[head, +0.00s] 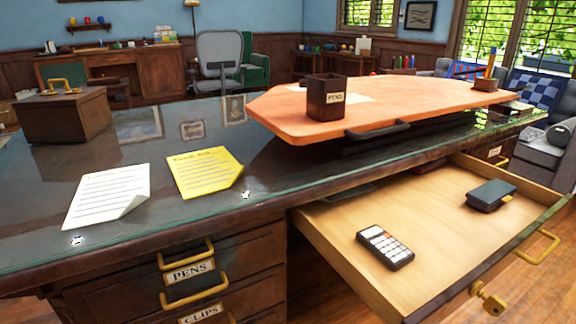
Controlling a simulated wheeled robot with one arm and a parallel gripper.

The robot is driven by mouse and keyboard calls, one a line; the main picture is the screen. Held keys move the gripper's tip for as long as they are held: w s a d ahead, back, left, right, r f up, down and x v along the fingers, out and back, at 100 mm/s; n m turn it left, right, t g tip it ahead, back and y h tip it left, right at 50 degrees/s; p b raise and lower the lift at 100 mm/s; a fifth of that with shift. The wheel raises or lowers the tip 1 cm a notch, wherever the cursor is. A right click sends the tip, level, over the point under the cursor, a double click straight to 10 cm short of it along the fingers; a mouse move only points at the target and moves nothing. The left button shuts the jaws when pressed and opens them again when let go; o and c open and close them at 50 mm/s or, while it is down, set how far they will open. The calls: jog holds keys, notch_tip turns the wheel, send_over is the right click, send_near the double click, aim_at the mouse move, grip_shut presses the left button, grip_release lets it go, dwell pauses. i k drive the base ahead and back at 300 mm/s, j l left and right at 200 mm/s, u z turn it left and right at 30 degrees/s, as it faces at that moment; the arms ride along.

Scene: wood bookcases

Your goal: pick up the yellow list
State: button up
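The yellow list (206,172) is a yellow sheet with a heading and written lines. It lies flat on the dark glass-topped desk (190,222), near its front edge, with its lower right corner curled up. A white lined sheet (108,194) lies to its left, apart from it, also with a curled corner. Nothing covers the yellow list. My gripper does not show in the head view.
A brown lidded box (65,116) stands at the desk's left. An orange board (420,97) on the right bears a pen holder (326,97). Below, an open drawer (335,222) holds a calculator (385,247) and a dark case (491,195), jutting out at front right.

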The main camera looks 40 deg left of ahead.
aim_at(197, 174)
jog(key=u, duration=2.1)
jog(key=l+u, duration=0.3)
